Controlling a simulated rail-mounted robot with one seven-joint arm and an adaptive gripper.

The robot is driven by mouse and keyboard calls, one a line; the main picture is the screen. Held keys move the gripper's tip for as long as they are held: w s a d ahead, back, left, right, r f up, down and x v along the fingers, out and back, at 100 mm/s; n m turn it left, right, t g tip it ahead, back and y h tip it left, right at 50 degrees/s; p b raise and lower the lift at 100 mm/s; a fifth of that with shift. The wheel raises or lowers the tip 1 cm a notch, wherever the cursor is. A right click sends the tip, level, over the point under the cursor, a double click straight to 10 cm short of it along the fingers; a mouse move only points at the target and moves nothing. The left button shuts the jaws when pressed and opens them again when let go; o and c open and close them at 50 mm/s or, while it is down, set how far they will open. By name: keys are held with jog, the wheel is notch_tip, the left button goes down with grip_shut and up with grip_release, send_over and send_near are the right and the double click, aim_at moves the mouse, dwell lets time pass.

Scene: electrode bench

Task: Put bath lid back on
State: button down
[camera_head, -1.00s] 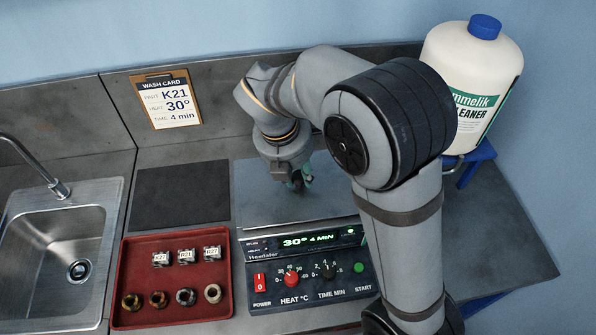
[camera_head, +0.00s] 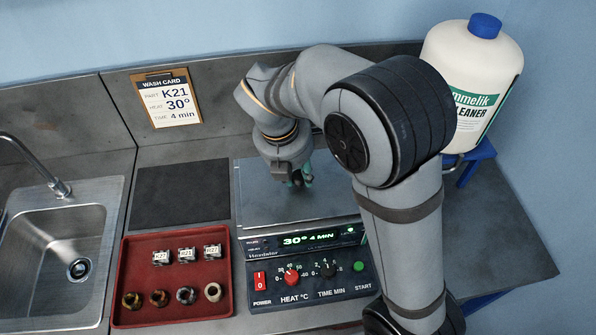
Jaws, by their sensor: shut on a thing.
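The bath (camera_head: 257,245) is the Heatalor unit with a dark front panel, and its display reads 30° 4 MIN. The lid (camera_head: 262,200) is a flat grey plate over the top of the bath, behind the display. It looks level and covers the opening from this angle; whether it is fully seated cannot be told. My gripper (camera_head: 300,180) points down at the middle of the lid, shut on the lid's handle. The handle itself is mostly hidden by the fingers. My arm hides the lid's right part.
A red tray (camera_head: 133,275) with labelled metal blocks and several rings stands left of the bath. A dark mat (camera_head: 180,192) lies bare behind it. The sink (camera_head: 40,240) is far left. A cleaner bottle (camera_head: 470,80) stands on a blue stand at back right. A wash card (camera_head: 167,100) leans behind.

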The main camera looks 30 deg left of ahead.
jog(key=shift+f+b, duration=0.3)
jog(key=shift+f, duration=0.1)
jog(key=c, duration=1.3)
grip_release()
jog(key=shift+c, duration=0.2)
jog(key=shift+o, duration=0.9)
jog(key=o, duration=0.3)
notch_tip(320, 180, up, 7)
jog(key=p, duration=0.7)
jog(key=shift+r+p, duration=0.1)
jog(key=shift+p, duration=0.25)
jog(key=shift+f, duration=0.2)
notch_tip(320, 180, down, 7)
jog(key=b, duration=0.7)
jog(key=shift+b, duration=0.4)
